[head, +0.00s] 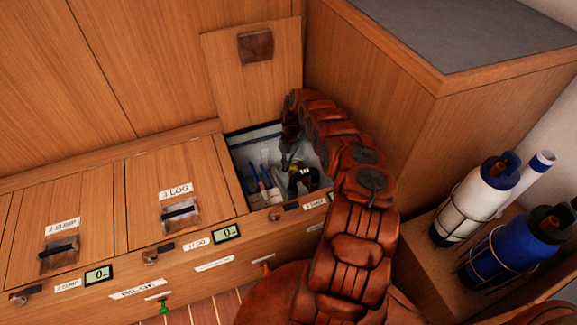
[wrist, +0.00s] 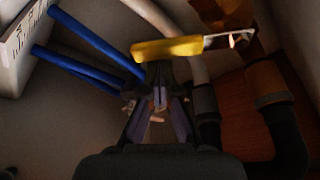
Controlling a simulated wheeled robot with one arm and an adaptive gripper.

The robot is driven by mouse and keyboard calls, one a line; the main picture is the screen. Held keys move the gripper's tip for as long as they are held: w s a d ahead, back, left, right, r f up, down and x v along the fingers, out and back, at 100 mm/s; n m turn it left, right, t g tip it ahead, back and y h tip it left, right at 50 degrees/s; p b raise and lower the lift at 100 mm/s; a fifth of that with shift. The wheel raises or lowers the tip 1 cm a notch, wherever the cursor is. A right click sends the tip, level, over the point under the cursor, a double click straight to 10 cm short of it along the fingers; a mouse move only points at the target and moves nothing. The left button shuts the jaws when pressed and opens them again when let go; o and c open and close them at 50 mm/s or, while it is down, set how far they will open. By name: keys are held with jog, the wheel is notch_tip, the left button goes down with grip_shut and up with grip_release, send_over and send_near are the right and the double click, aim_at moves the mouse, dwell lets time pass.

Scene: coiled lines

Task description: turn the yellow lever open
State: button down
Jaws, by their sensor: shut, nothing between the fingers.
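The yellow lever (wrist: 167,48) shows in the wrist view as a bar lying nearly level across the picture. Its bare metal end runs right to a brownish fitting (wrist: 228,14). My gripper (wrist: 158,88) is shut and empty, its dark fingertips just below the lever's left half in the picture. I cannot tell whether they touch it. In the head view my arm bends down into the open compartment (head: 238,180) under the raised hatch lid (head: 252,85). There I cannot make out the lever clearly.
A pale hose (wrist: 195,70) and a dark pipe (wrist: 285,135) stand close on the right. In the head view, closed hatches lie left; bottles (head: 478,200) stand right.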

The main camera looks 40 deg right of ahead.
jog(key=shift+w+d, duration=0.3)
jog(key=shift+w, duration=0.1)
jog(key=shift+a, duration=0.1)
dwell(0.6)
